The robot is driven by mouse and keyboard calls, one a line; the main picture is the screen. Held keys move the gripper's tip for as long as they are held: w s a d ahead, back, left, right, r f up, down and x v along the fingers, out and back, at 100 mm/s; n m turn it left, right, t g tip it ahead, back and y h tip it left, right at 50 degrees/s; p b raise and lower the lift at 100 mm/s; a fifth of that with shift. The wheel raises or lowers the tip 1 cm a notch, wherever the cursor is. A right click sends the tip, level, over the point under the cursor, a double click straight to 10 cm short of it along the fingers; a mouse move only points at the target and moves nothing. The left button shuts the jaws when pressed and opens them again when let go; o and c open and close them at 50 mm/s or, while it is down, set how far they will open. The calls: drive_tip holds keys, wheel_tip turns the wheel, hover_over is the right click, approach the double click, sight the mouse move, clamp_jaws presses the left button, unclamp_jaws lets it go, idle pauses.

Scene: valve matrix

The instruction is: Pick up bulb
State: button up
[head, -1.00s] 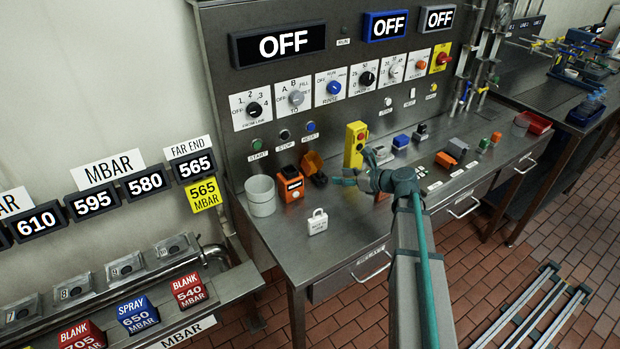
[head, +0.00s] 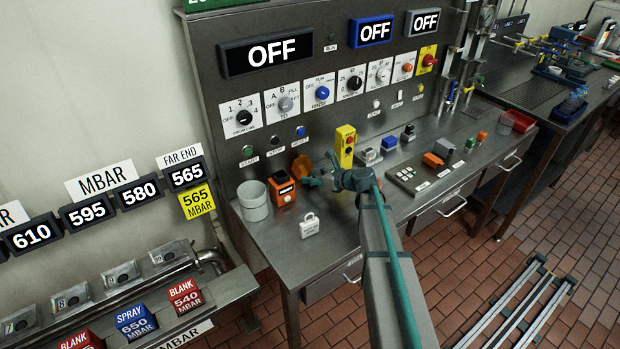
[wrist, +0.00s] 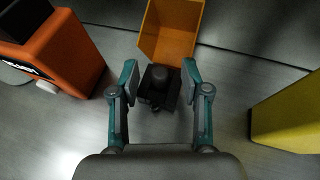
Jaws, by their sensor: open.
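A small dark block with a rounded dark knob on top (wrist: 161,86) stands on the steel bench in the wrist view. It may be the bulb, but it is too dark to be sure. My gripper (wrist: 159,72) is open, with one teal finger on each side of this piece and gaps showing. In the head view my gripper (head: 315,177) is low over the bench, just in front of an orange open scoop-like bin (head: 302,165), and largely hides the dark piece. The bin (wrist: 170,30) is directly beyond the piece in the wrist view.
An orange box (head: 283,189) is left of my gripper, and a yellow button box (head: 345,146) is to its right.

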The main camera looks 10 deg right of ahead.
drive_tip(key=shift+c, duration=0.2)
drive_tip(key=c, duration=0.8)
drive_tip(key=shift+r, duration=0.15)
